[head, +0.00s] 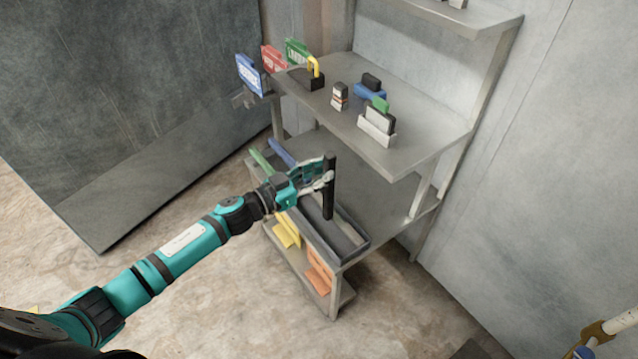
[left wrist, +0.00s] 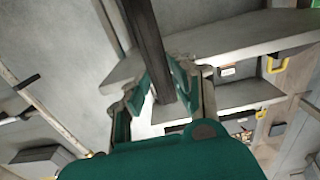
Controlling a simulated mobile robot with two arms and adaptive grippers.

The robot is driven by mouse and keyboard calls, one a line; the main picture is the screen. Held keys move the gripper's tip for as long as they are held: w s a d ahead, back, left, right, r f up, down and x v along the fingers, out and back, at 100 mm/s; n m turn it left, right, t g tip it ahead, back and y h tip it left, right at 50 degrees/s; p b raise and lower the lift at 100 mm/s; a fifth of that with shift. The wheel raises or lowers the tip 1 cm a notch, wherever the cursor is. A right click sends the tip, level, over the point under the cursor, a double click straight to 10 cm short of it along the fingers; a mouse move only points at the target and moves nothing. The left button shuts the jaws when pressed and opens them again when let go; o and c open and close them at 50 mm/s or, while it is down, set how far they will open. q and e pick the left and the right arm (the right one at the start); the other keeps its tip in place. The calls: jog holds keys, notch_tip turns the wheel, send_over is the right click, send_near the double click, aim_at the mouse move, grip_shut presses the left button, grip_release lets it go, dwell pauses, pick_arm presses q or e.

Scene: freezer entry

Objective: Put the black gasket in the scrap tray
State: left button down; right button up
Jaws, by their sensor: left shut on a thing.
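The black gasket (head: 329,188) is a long dark bar, held upright in my left gripper (head: 325,178). In the left wrist view the gasket (left wrist: 146,42) runs up between the two fingers of the left gripper (left wrist: 158,90). A long grey tray (head: 354,248), which looks like the scrap tray, lies on the lower shelf. The gasket's lower end shows over the tray in the head view; I cannot tell its height above it. The gripper and gasket hide part of the tray. My right gripper is not in view.
The upper shelf (head: 390,160) overhangs behind the gripper and carries a padlock (head: 308,75), small boxes and a white holder (head: 377,130). Signs (head: 249,74) hang at its left end. The floor at left is clear.

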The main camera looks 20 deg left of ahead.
aim_at(329, 189)
pick_arm(q)
notch_tip(329, 189, down, 3)
jog(key=shift+r+b, duration=0.1)
jog(key=shift+b, duration=0.45)
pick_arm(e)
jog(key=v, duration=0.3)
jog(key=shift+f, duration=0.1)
pick_arm(q)
jog(key=c, duration=1.1)
grip_release()
jog(key=shift+f, duration=0.2)
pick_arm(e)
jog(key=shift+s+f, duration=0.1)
